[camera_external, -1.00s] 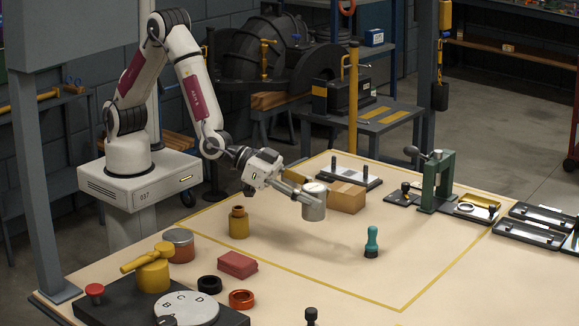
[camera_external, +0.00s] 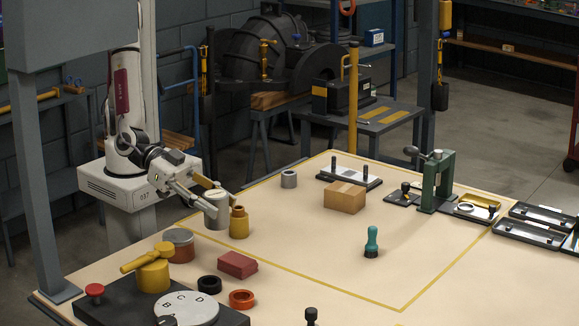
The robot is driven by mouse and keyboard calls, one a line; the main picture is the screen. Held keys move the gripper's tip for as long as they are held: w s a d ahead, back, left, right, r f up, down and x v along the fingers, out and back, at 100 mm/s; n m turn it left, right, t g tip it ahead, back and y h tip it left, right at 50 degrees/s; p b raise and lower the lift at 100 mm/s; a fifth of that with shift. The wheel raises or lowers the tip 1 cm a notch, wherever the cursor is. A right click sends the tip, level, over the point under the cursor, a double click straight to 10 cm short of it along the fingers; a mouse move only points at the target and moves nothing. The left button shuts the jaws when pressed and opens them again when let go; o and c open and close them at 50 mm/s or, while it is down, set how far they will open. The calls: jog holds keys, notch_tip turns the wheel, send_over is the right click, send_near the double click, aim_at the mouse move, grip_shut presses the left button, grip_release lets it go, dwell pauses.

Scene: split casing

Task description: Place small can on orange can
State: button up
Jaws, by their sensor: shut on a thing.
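A small silver can (camera_external: 216,217) with a pale top is in my gripper (camera_external: 213,199), which is shut on it. The can is upright, close beside the left of a yellow bottle-shaped part (camera_external: 239,224); I cannot tell whether they touch. The orange can (camera_external: 180,248), a squat orange-brown tin with a grey lid, stands on the table to the lower left of the held can. Its top is clear, and my gripper is above and to the right of it.
A red block (camera_external: 237,265), a black ring (camera_external: 209,283) and an orange ring (camera_external: 242,299) lie in front. A teal knobbed part (camera_external: 371,242) stands on the otherwise open mat.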

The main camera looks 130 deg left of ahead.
jog(key=s+d, duration=0.4)
jog(key=s, duration=0.2)
jog(key=n+g+y, duration=0.1)
jog(key=n+y, duration=0.2)
jog(key=y, duration=0.1)
send_over(178, 235)
jog(key=shift+r, duration=0.1)
jog(key=shift+d, duration=0.1)
jog(key=shift+f, duration=2.95)
jog(key=shift+f, duration=2.05)
jog(key=shift+f, duration=0.1)
